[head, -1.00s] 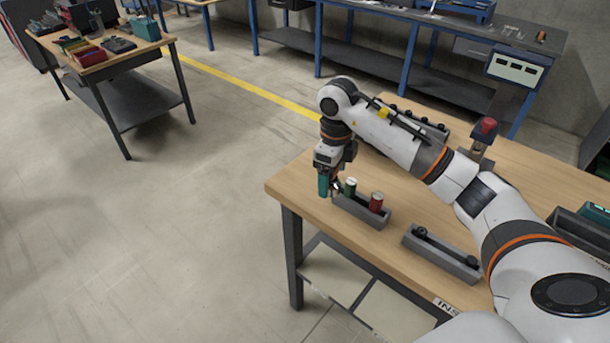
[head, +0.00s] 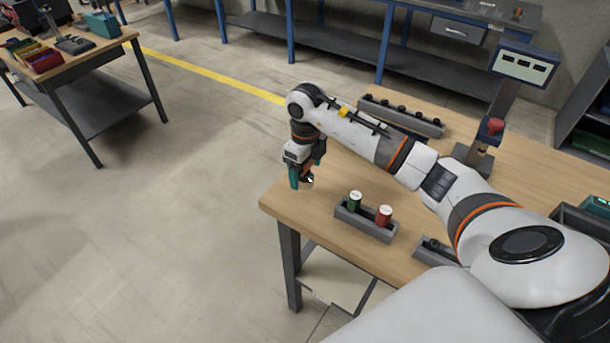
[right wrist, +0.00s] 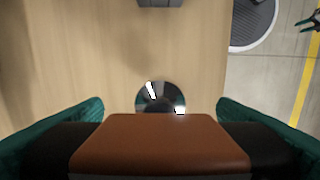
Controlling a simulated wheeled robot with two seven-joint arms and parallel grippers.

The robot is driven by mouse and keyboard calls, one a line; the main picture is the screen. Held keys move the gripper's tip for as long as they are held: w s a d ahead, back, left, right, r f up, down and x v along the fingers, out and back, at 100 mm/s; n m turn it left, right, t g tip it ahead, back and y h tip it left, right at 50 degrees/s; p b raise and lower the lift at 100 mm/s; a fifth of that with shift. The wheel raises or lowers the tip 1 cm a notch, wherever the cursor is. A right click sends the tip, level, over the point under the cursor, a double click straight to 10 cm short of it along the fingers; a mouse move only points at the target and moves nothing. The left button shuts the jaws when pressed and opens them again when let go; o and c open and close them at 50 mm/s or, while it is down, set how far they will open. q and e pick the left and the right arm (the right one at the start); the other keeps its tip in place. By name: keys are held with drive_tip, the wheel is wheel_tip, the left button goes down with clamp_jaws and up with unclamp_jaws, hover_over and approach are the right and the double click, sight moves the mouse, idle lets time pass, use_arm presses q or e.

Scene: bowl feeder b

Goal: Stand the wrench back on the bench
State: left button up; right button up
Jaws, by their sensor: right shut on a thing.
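My right gripper (head: 304,178) is over the far-left part of the wooden bench (head: 340,180). In the right wrist view its teal fingers stand on both sides of an orange-brown block-like body, the held wrench (right wrist: 160,140). A dark round part with bright glints shows just beyond this body. In the head view the gripper hides most of the wrench. I cannot tell whether its lower end touches the bench. A small teal, pronged shape at the right wrist view's upper right edge looks like my left gripper (right wrist: 309,21), too small to judge.
A grey tray (head: 367,224) with a green can (head: 354,202) and a red can (head: 384,216) stands right of the gripper. Behind are a long grey rack (head: 400,117) and a post with a red knob (head: 495,126). Bare wood lies around the gripper; the bench edge is close.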

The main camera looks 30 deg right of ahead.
sight(305, 176)
wheel_tip(305, 176, down, 3)
drive_tip(key=shift+w+f+p, duration=0.15)
drive_tip(key=shift+f+p, duration=0.05)
drive_tip(key=shift+p, duration=0.25)
drive_tip(key=shift+f, duration=0.25)
drive_tip(key=o, duration=1.2)
drive_tip(key=shift+r, duration=0.4)
wheel_tip(305, 176, up, 10)
drive_tip(key=b, duration=0.3)
drive_tip(key=shift+r, duration=0.25)
use_arm(q)
drive_tip(key=shift+w+f, duration=1)
drive_tip(key=shift+f, duration=0.1)
use_arm(e)
drive_tip(key=shift+r, duration=0.5)
